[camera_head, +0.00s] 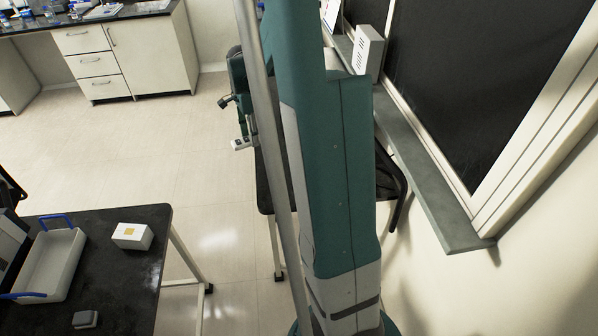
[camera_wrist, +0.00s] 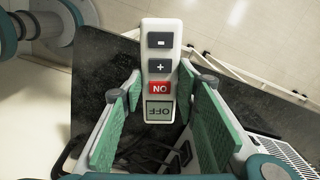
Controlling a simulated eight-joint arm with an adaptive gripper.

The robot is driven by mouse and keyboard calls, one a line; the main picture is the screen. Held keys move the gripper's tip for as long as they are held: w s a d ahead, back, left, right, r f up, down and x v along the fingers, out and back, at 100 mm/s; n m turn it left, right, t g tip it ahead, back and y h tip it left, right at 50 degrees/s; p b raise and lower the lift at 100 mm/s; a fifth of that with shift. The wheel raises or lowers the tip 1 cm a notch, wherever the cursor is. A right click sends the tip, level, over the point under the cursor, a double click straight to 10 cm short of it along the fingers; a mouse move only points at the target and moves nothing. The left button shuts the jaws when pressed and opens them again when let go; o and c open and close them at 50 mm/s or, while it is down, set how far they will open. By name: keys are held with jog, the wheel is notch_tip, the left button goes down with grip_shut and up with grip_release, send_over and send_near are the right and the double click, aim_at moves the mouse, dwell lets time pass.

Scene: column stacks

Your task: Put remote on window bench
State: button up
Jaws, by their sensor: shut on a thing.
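The remote (camera_wrist: 160,62) is a white-grey bar with minus, plus, red ON and grey OFF buttons. My gripper (camera_wrist: 158,100) is shut on it, with green pads on both sides, and the remote extends beyond the fingertips. In the head view my gripper (camera_head: 240,122) hangs left of my arm column, with the pale remote (camera_head: 243,143) at its lower end, above the floor or the near edge of a black table. The window bench (camera_head: 437,200) is a long grey ledge under the dark window at right, apart from the gripper. My column hides part of it.
A black table (camera_head: 386,182) stands behind my column, beside the ledge. A white vented box (camera_head: 367,50) stands at the ledge's far end. The ledge's near part is bare. At lower left a black table (camera_head: 130,272) holds a tray (camera_head: 52,262) and a small white box (camera_head: 133,236).

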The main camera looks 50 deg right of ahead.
jog(key=s+d+m, duration=0.4)
jog(key=s+d, duration=0.4)
send_over(283, 167)
jog(key=shift+w+f, duration=0.1)
jog(key=shift+f, duration=2.45)
jog(key=shift+f+b, duration=0.35)
jog(key=shift+f, duration=2.8)
jog(key=shift+f, duration=1.85)
jog(key=shift+f+b, duration=0.2)
jog(key=shift+b, duration=0.2)
